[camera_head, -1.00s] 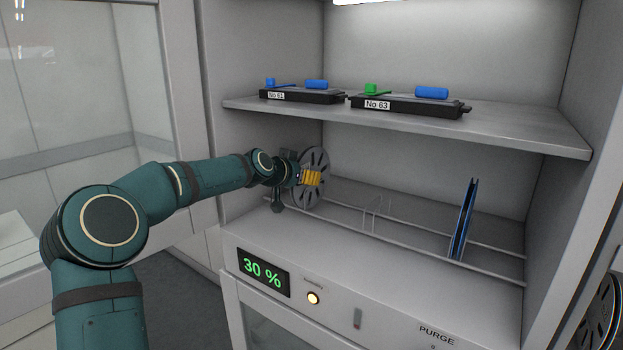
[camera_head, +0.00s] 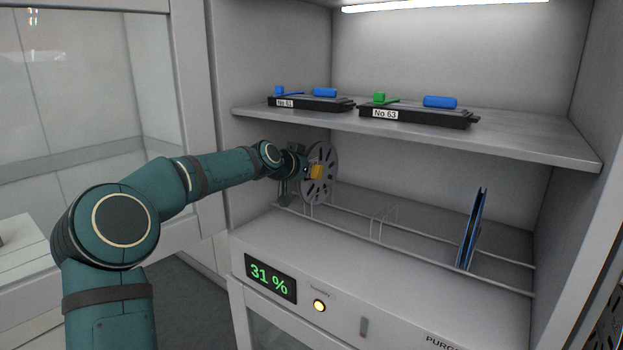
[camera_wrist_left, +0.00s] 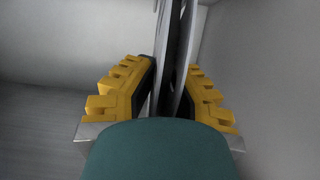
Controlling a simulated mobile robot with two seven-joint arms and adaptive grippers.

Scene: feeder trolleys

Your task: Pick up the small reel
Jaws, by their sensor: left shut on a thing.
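The small reel (camera_head: 329,179) is a grey disc with slots, held upright at the left end of the cabinet's lower bay. My left gripper (camera_head: 316,172) is shut on it, with a yellow finger showing against the disc. In the left wrist view the reel (camera_wrist_left: 179,50) stands edge-on between the yellow fingers of the gripper (camera_wrist_left: 168,88). The reel's lower edge is close to the wire rack (camera_head: 382,221); I cannot tell whether they touch. My right gripper is not in view.
A blue reel (camera_head: 471,230) stands in the rack at the right. The shelf (camera_head: 533,144) above holds two black feeders, No 61 (camera_head: 311,103) and No 63 (camera_head: 420,115). The cabinet front has a display (camera_head: 270,278) reading 31 %. The rack's middle is free.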

